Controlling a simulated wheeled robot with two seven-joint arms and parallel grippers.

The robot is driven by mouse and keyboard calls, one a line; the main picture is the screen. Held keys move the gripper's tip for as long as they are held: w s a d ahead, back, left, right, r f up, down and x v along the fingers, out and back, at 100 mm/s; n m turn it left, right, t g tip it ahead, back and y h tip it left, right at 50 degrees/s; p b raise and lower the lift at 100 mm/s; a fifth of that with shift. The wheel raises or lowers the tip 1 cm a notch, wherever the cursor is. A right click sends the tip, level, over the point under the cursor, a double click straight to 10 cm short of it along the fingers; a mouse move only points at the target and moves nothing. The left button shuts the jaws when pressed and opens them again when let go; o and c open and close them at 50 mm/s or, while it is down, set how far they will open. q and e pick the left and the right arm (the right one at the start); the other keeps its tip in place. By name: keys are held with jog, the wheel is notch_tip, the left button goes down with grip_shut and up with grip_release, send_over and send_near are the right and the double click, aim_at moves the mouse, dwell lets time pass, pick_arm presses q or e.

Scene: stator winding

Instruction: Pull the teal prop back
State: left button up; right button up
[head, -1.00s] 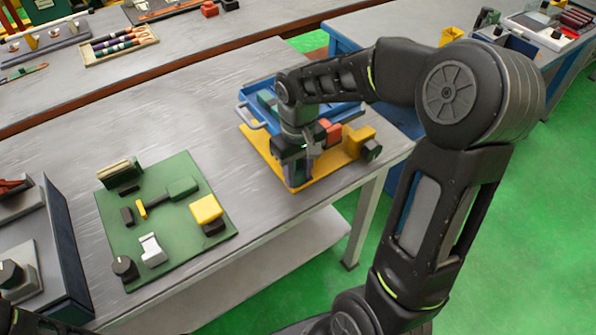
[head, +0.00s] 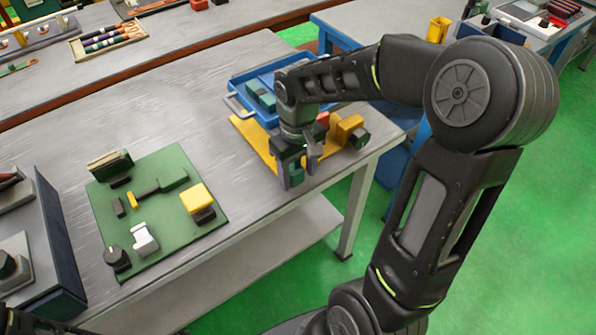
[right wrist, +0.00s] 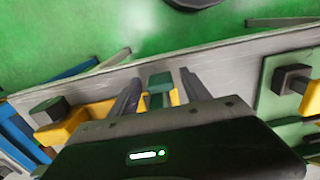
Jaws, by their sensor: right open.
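The teal prop (right wrist: 161,84) is a small block between the two fingers of my right gripper (right wrist: 160,92) in the right wrist view. The fingers are open, one on each side of it, with visible space at its sides. In the head view, my right gripper (head: 298,172) points down at the front edge of the yellow fixture plate (head: 256,147). A bit of the teal prop (head: 297,173) shows there between the fingers; the rest is hidden.
A blue tray (head: 241,86) holding teal blocks stands behind the gripper. A yellow block with a dark knob (head: 348,128) sits to the right. A green board (head: 160,240) with several parts lies at left. The table's front edge is close to the gripper.

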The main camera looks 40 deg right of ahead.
aim_at(298, 172)
notch_tip(298, 172, up, 8)
jog(key=shift+f, duration=0.1)
dwell(0.4)
dwell(0.5)
